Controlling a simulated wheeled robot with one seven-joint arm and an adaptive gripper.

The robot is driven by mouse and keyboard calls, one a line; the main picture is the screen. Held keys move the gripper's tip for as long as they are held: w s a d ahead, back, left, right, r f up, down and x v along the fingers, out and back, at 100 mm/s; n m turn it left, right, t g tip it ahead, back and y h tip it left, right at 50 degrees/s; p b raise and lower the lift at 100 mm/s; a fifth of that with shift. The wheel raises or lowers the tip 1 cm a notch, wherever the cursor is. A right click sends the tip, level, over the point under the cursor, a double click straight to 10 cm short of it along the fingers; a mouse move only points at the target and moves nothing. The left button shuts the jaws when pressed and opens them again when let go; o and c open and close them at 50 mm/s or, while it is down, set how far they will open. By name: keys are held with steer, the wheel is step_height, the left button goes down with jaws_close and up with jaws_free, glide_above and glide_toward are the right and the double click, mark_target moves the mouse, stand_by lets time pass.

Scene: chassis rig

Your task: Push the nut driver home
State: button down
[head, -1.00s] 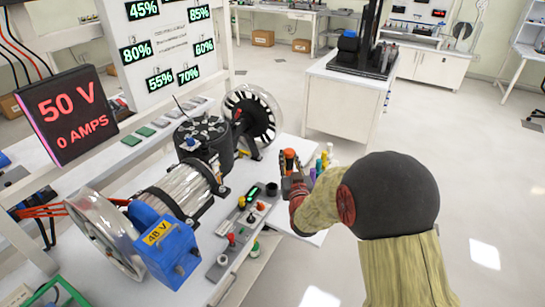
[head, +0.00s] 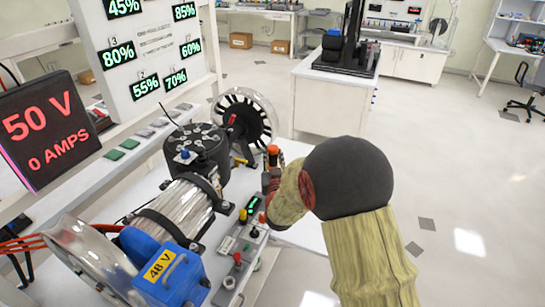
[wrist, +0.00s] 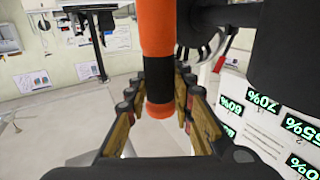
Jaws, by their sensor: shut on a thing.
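The nut driver has an orange and black handle. In the wrist view the nut driver (wrist: 158,40) stands between the fingers of my gripper (wrist: 158,92), which is shut on it. In the head view only the orange end of the nut driver (head: 272,150) shows above my gripper (head: 270,178). My gripper is to the right of the black round motor (head: 197,148), close to a spoked wheel. My forearm hides the driver's lower part, so I cannot tell what its tip touches.
A bench holds a silver coil (head: 180,210), a blue 48 V box (head: 165,268), a control strip (head: 238,250) with knobs, and the spoked wheel (head: 232,115). A 50 V display (head: 45,130) stands at left. The floor at right is clear.

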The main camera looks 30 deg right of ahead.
mark_target(273, 165)
steer(key=shift+f+b, duration=2.15)
steer(key=shift+b, duration=0.1)
steer(key=shift+f, duration=2.4)
stand_by(0.7)
steer(key=c, duration=1.5)
jaws_free()
steer(key=shift+c, duration=0.2)
steer(key=shift+o, duration=0.4)
steer(key=shift+s+f, duration=0.1)
steer(key=v, duration=1.2)
